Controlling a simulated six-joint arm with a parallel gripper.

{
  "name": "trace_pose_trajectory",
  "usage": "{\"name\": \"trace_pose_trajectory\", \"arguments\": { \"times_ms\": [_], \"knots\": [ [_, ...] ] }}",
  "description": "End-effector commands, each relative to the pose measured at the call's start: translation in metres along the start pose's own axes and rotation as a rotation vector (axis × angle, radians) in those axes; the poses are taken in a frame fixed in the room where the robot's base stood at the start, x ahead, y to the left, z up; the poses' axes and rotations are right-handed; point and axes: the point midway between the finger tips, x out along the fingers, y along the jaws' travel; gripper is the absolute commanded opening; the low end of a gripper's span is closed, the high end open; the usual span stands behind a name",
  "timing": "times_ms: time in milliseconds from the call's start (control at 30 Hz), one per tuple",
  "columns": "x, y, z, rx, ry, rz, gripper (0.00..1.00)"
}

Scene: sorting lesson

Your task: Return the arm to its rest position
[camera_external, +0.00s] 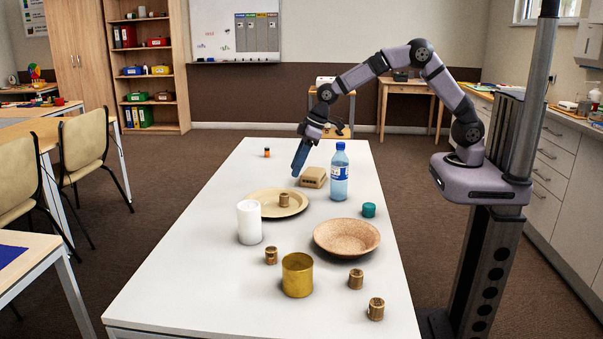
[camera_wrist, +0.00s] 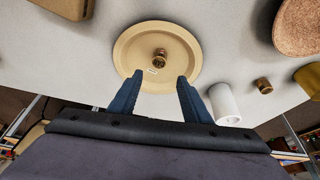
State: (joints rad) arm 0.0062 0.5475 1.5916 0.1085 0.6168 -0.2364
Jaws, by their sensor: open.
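My gripper (camera_external: 301,158) hangs over the far half of the white table (camera_external: 185,265), pointing down, above the table top. In the wrist view its two blue fingers (camera_wrist: 158,84) are apart with nothing between them. Beyond the fingertips in that view is a round beige plate (camera_wrist: 135,48) with a small brown-gold cylinder (camera_wrist: 160,55) standing on it. In the external view the plate (camera_external: 262,209) and its cylinder (camera_external: 284,200) are nearer the camera than my gripper. My arm arches from its base at the table's right side.
A blue bottle (camera_external: 339,178) and a tan box (camera_external: 314,177) stand close to my gripper. A small orange-and-dark bottle (camera_external: 267,152) stands at the far left.

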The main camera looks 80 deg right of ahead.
Motion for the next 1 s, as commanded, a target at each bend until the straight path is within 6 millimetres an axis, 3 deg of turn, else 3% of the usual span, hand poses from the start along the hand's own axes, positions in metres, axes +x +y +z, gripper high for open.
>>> {"name": "trace_pose_trajectory", "arguments": {
  "times_ms": [400, 567, 667, 933, 1000],
  "knots": [
    [0.000, 0.000, 0.000, 0.000, -0.001, 0.000, 0.44],
    [-0.010, -0.004, 0.013, 0.013, -0.021, -0.001, 0.44],
    [-0.023, -0.010, 0.035, 0.033, -0.054, -0.001, 0.44],
    [-0.071, -0.031, 0.133, 0.117, -0.186, 0.011, 0.44],
    [-0.095, -0.031, 0.156, 0.126, -0.220, 0.015, 0.44]
  ]
}}
